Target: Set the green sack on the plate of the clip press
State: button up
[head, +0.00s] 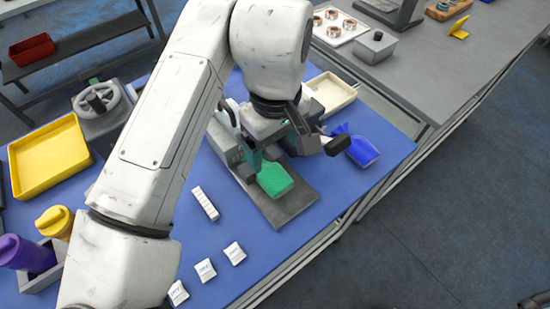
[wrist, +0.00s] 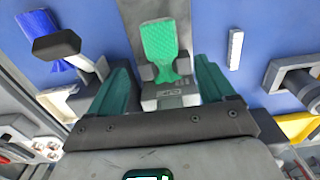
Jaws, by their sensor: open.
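The green sack (head: 274,180) lies on the grey plate (head: 291,208) of the clip press (head: 226,150), its wide end away from the press body. In the wrist view the sack (wrist: 159,40) has its gathered neck toward the press jaws (wrist: 172,96). My gripper (head: 256,160) is at the neck end of the sack, partly hidden by my wrist in the head view. In the wrist view its two teal fingers (wrist: 162,68) are spread wide, one on each side of the neck, with visible gaps and nothing held.
A black-handled lever (head: 337,141) stands right of my wrist, near a blue sack (head: 361,150). A cream tray (head: 331,93) lies behind. Small white packs (head: 205,203) lie in front on the blue tabletop. A yellow tray (head: 48,158) is at left.

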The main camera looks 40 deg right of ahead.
notch_tip(320, 180, up, 2)
jog(key=shift+r, duration=0.15)
